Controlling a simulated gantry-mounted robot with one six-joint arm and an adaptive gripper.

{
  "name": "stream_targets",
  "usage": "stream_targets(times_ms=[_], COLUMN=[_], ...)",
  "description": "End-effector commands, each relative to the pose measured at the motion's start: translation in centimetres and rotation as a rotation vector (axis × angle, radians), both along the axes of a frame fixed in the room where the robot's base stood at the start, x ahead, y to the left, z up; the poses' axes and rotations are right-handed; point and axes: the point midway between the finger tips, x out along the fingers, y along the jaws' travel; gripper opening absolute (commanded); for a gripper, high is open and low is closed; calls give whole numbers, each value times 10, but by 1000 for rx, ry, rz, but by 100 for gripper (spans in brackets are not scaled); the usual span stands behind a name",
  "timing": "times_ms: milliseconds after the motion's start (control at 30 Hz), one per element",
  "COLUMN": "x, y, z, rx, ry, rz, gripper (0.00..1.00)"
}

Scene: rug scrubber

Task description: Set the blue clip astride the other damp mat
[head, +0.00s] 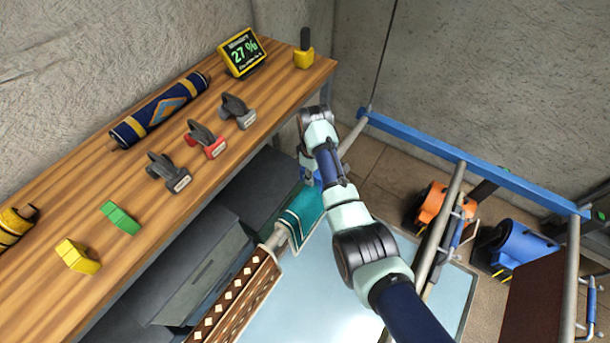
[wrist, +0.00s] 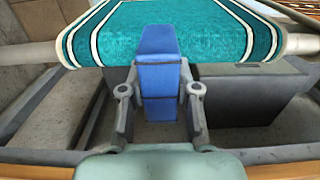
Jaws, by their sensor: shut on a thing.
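The blue clip (wrist: 158,75) is between the fingers of my gripper (wrist: 158,92), which is shut on it. In the wrist view its upper end overlaps the near edge of a teal mat (wrist: 215,35) with white stripes, and its lower part hangs below that edge. I cannot tell whether the clip touches or straddles the mat. In the head view the teal mat (head: 303,212) lies over a pale rail beside a brown mat with white diamonds (head: 238,300). There my arm hides most of the clip and the gripper.
A wooden bench holds a red clip (head: 206,139), grey clips, a rolled navy mat (head: 160,110), green and yellow blocks and a display (head: 242,52) reading 27 %. Blue and grey rails, a dark red panel (head: 540,300), an orange machine (head: 434,203) and a blue machine (head: 520,247) are at right.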

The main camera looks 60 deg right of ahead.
Motion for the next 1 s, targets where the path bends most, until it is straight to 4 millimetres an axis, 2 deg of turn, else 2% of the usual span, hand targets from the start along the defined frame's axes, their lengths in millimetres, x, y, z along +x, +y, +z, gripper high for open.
stream_targets(times_ms=[600, 667, 700, 1000], x=[0, 0, 0, -2], y=[1, 1, 1, 2], z=[-45, -48, -49, -54], rx=[-1, -1, 0, 3], ry=[-1, 0, 1, 5], rz=[0, 0, 0, -1], gripper=[10, 10, 7, 7])
